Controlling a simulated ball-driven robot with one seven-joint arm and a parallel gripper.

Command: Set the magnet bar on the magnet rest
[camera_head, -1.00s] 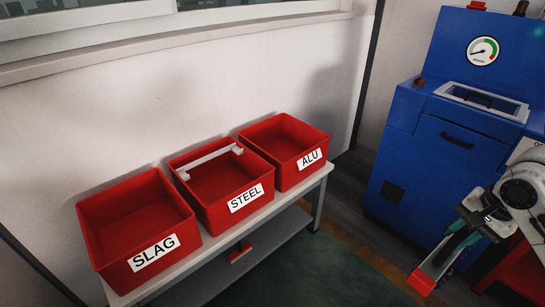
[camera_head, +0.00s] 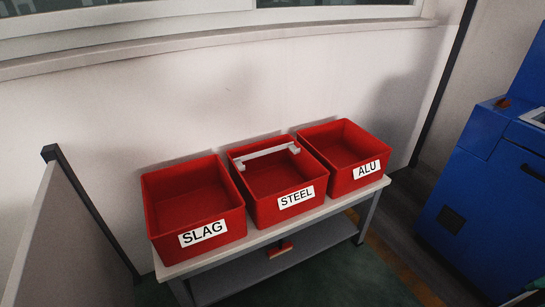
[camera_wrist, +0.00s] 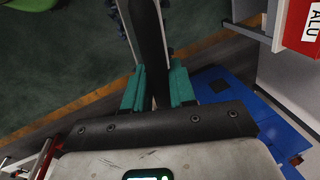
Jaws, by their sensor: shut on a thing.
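My gripper (camera_wrist: 157,88) shows in the wrist view, its two teal fingers shut on a long dark bar, which I take to be the magnet bar (camera_wrist: 149,40). The bar runs away from the fingers to the top edge; its far end is out of view. In the head view a pale rail with a block at each end, probably the magnet rest (camera_head: 268,153), spans the back of the red STEEL bin (camera_head: 287,217). Nothing lies on the rail. My gripper is well away from it.
The red SLAG bin (camera_head: 222,249) and ALU bin (camera_head: 352,186) flank the STEEL bin on a pale bench (camera_head: 265,247). A small red object (camera_head: 280,250) shows below the bench top. A grey partition (camera_head: 65,230) stands left, a blue machine (camera_head: 485,190) right.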

